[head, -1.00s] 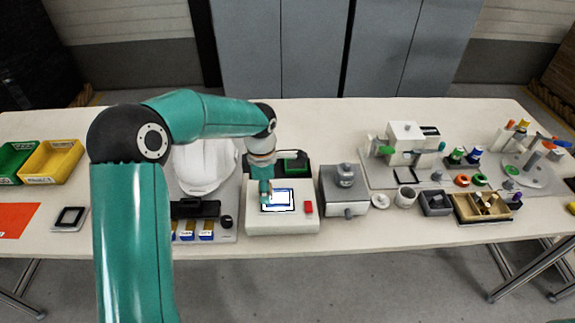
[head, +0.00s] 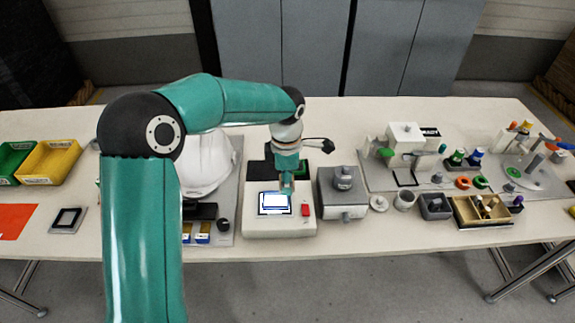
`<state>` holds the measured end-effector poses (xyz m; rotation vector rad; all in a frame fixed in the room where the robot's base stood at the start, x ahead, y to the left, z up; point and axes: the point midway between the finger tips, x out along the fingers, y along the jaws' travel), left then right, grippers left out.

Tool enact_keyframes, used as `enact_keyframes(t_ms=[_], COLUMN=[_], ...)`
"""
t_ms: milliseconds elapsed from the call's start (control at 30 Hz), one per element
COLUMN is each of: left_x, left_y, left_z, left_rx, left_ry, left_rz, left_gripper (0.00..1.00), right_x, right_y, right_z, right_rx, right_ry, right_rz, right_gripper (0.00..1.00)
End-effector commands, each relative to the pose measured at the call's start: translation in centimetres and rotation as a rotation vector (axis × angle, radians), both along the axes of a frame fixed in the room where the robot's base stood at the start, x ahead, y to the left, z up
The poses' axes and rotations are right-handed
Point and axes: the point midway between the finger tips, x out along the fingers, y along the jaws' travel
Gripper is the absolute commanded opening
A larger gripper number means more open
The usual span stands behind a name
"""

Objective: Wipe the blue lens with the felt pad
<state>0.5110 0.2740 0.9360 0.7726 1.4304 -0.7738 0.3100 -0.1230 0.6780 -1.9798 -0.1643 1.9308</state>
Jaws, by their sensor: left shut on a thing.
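My left gripper (head: 287,189) is shut, pointing down at the upper right edge of a bright panel (head: 274,203) on a white box (head: 263,224). The thing in its fingers is small and mostly hidden; it looks to be the felt pad. The panel glows white with a bluish tint and a dark border. I cannot make out the blue lens as a separate piece on it, nor tell whether the pad touches the surface. My right gripper is not in view.
A red button (head: 305,210) is on the white box's right side. A grey box (head: 342,191) with a knob stands just right. A white helmet shell (head: 206,166) is at left, partly behind my arm. Bare table lies along the front edge.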

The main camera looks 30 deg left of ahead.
Motion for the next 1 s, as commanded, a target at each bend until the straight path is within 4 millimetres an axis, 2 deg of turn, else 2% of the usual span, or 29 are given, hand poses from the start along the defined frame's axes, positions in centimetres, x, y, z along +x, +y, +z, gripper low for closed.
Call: enact_keyframes(t_ms=[33, 200, 400, 1000], left_x=[0.0, -0.1, -0.1, -0.1], left_y=[0.1, 0.1, 0.2, 0.2], left_z=[0.8, 2.4, 3.6, 3.6], left_rx=[0.000, -0.001, -0.001, 0.000], left_ry=[-0.001, -0.001, -0.001, 0.000], left_rz=[0.001, 0.003, 0.004, 0.002], left_gripper=[0.02, 0.02, 0.02, 0.02], right_x=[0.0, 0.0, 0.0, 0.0], right_y=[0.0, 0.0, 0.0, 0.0], right_z=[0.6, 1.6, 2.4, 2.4], right_rx=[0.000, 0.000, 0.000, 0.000], right_ry=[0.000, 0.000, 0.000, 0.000], right_rz=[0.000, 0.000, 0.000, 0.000], right_gripper=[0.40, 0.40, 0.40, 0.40])
